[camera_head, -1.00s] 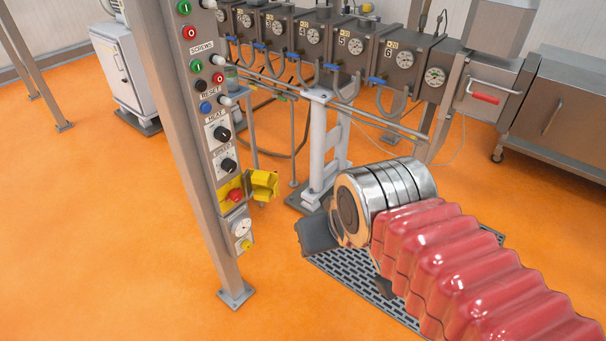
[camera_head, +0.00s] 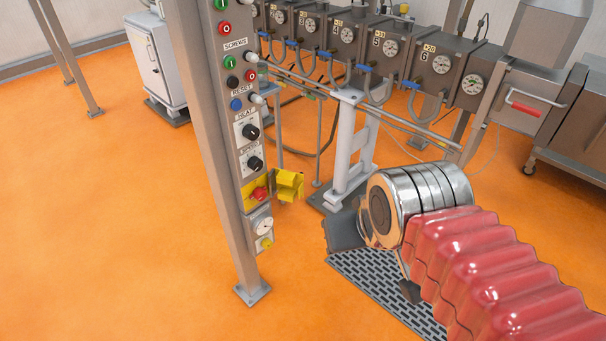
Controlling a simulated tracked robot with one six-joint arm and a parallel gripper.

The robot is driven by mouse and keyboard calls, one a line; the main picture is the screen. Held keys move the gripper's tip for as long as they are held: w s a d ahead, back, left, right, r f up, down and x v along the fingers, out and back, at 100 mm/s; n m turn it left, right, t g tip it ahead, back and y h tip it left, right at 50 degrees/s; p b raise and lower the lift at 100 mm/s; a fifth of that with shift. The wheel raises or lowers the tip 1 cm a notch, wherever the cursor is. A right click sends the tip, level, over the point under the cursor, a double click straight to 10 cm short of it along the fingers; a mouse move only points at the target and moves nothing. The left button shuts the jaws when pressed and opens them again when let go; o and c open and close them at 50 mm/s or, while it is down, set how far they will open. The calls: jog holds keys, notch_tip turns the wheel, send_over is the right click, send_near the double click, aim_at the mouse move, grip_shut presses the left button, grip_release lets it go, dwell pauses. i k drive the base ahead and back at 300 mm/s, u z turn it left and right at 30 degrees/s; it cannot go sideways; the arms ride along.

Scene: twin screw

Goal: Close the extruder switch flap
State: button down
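The yellow extruder switch flap (camera_head: 290,185) stands open, swung out to the right of the switch. The red switch button (camera_head: 260,194) shows uncovered on its yellow plate, low on the grey control post. My gripper (camera_head: 352,232) is at lower centre, to the right of and below the flap in the picture, and apart from it. Its dark grey parts show beyond my silver wrist and red sleeved arm, which hide much of it. I cannot tell whether its fingers are open or shut, and nothing is seen held.
The control post (camera_head: 222,150) carries several buttons and knobs above the switch and a socket (camera_head: 261,225) below. A white-grey stand (camera_head: 350,155) and the extruder barrel (camera_head: 390,50) are behind. A dark floor grate (camera_head: 375,290) is under my arm. Orange floor is clear at left.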

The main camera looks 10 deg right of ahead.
aim_at(290, 184)
jog(key=i, duration=0.9)
jog(key=z, duration=0.05)
